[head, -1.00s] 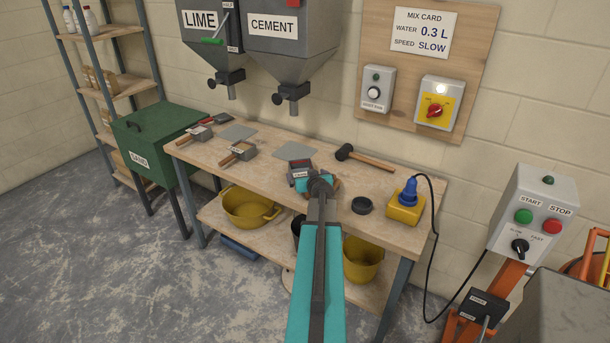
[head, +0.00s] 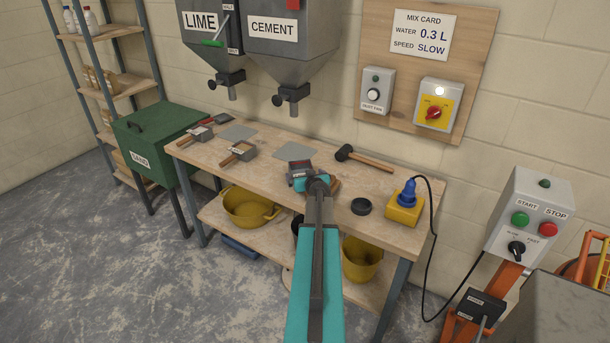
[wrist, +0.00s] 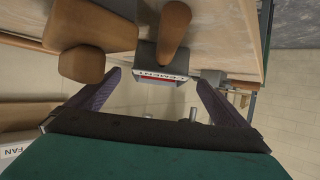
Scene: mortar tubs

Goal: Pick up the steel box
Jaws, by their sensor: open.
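A small grey steel box (head: 300,165) with a white label stands on the bench just beyond my gripper (head: 318,184) in the head view. The fingers are open and hold nothing. My wrist hides part of the box in the head view.
A brown rounded object (wrist: 83,64) lies close to the left finger in the wrist view. Cement and lime hoppers (head: 285,45) hang above.

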